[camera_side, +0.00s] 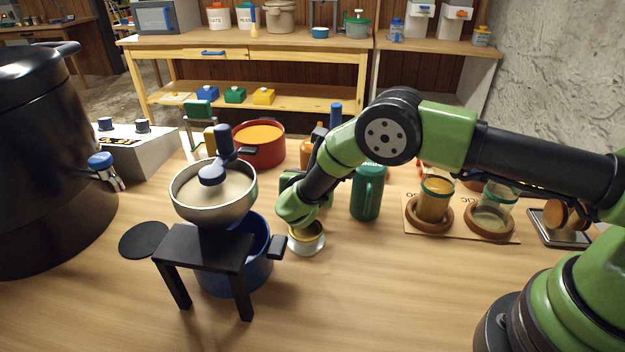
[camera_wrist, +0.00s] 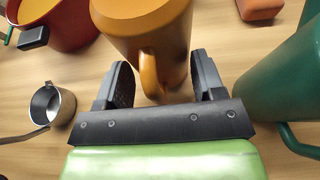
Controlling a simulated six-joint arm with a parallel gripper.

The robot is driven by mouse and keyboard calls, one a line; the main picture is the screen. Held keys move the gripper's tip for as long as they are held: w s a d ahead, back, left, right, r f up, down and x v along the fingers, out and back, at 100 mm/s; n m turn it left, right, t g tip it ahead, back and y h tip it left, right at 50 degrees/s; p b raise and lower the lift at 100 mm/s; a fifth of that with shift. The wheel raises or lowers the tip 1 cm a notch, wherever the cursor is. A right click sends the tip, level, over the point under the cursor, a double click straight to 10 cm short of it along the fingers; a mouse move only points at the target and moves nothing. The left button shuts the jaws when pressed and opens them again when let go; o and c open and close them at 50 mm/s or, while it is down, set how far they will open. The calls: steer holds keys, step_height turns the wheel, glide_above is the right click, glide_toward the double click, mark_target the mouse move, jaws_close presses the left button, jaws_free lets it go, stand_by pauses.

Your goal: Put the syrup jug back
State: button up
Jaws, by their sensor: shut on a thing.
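An orange-brown jug (camera_wrist: 150,25) fills the top middle of the wrist view, its loop handle facing me. In the side view the orange jug (camera_side: 306,153) shows only in part behind my arm, and my fingertips are hidden. I cannot tell whether the jug stands on the table or is slightly raised. A dark green jug (camera_side: 367,193) stands upright just right of my wrist; it also shows at the right edge of the wrist view (camera_wrist: 285,75).
A red pot (camera_side: 262,150) of orange contents stands behind left. A pan over a blue pot (camera_side: 240,262) and black stand (camera_side: 207,245) are at front left. A small cup (camera_side: 306,238) sits below my wrist. Two jars (camera_side: 435,200) stand in wooden rings at right. The front table is clear.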

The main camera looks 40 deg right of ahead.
steer(key=shift+f, duration=0.2)
steer(key=o, duration=1.1)
